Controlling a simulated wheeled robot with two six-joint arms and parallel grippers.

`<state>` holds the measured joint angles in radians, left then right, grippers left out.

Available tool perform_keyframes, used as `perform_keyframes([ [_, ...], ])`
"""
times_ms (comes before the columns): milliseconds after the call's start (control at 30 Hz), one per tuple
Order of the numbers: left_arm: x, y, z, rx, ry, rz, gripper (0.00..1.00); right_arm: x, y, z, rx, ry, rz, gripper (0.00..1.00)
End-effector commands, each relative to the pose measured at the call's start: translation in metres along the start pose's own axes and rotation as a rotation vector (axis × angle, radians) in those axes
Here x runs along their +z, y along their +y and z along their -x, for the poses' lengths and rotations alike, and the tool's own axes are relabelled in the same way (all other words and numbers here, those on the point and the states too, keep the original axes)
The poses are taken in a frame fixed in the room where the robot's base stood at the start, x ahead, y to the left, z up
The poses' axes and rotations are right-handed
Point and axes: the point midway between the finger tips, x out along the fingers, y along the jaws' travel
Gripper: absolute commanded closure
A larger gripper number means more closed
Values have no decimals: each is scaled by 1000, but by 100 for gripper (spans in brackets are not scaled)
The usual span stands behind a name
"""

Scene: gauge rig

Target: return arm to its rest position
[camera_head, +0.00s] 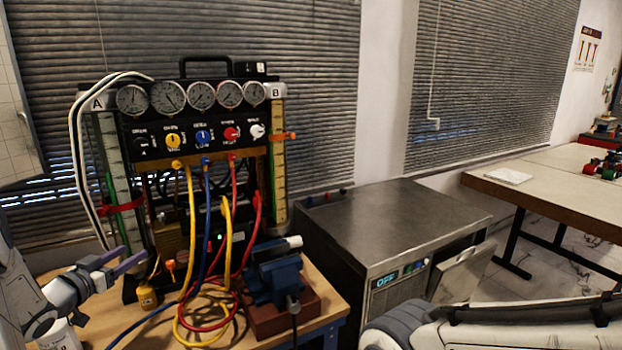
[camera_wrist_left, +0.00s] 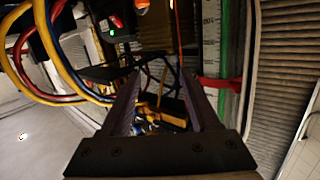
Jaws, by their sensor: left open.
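My left gripper (camera_head: 132,260) is in the lower left of the head view, at the left side of the gauge rig (camera_head: 195,135), just in front of its left column. Its two fingers are apart with nothing seen between them. In the left wrist view the open fingers (camera_wrist_left: 160,88) point toward the rig's lower part, with a yellow thing (camera_wrist_left: 165,114) beyond them. My right arm (camera_head: 500,325) crosses the lower right of the head view, and its gripper is not seen.
Yellow, blue and red hoses (camera_head: 205,290) loop onto the wooden bench near the left gripper. A blue vise (camera_head: 272,283) stands right of them. A red clamp (camera_head: 122,207) is on the left column. A metal cabinet (camera_head: 400,225) stands to the right.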

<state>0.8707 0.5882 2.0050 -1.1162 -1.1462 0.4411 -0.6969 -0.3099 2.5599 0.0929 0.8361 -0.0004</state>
Motion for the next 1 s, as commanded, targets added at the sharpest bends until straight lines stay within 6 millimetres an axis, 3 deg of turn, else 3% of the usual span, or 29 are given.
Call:
perform_keyframes([
  [267,9,50,-26,-131,-221,-14,38,0,0,0,0,0,0,100],
  [367,22,88,-23,-176,-369,-4,38,0,0,0,0,0,0,100],
  [433,38,124,-9,-195,-507,11,38,0,0,0,0,0,0,100],
  [567,72,200,42,-177,-788,50,38,0,0,0,0,0,0,100],
  [767,111,304,148,-50,-1174,105,38,0,0,0,0,0,0,100],
  [900,67,374,186,147,-1244,-35,38,-1,-2,24,0,0,0,100],
  [1000,45,411,220,275,-1280,-141,38,-2,-2,34,0,1,0,100],
])
